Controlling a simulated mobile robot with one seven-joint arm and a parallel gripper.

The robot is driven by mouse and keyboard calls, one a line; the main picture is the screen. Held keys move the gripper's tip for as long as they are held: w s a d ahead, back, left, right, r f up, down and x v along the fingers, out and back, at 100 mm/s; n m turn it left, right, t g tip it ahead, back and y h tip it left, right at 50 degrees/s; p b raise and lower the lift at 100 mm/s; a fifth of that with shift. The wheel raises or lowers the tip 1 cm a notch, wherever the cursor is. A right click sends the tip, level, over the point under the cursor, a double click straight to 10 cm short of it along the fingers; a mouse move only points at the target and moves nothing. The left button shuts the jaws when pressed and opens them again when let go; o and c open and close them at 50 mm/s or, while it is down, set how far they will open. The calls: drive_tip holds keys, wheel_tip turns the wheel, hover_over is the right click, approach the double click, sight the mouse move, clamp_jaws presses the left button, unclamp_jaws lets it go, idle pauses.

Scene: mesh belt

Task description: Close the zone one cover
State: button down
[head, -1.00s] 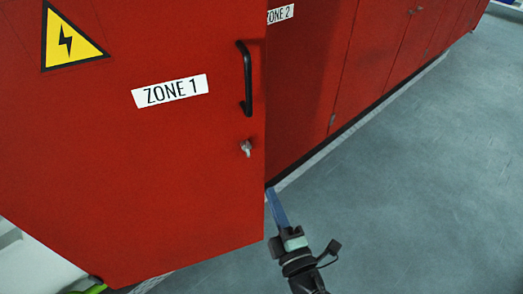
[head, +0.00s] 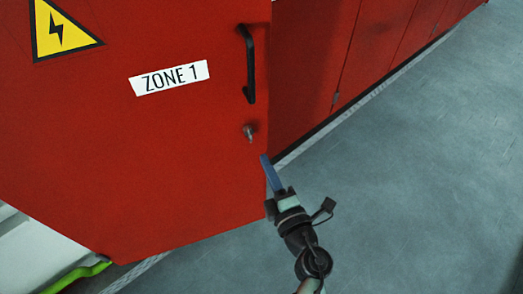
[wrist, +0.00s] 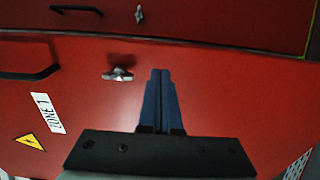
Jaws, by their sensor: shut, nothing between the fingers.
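The zone one cover (head: 120,170) is a red door with a ZONE 1 label (head: 169,77), a yellow warning triangle, a black handle (head: 249,64) and a metal latch (head: 249,133). It stands swung out from the row of red cabinets, its free edge on the right. My gripper (head: 265,160) is shut and empty, with blue fingers, just below and right of the latch at the door's free edge. In the wrist view the shut fingertips (wrist: 160,73) are over the door face beside the latch (wrist: 118,74). I cannot tell whether they touch the door.
More red cabinets (head: 385,45) run back to the upper right. The grey floor (head: 430,170) to the right is clear. A bright green hose or cable (head: 80,273) lies at the lower left, below the door.

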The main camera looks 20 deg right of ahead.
sight(257, 144)
drive_tip(key=shift+w, duration=1.95)
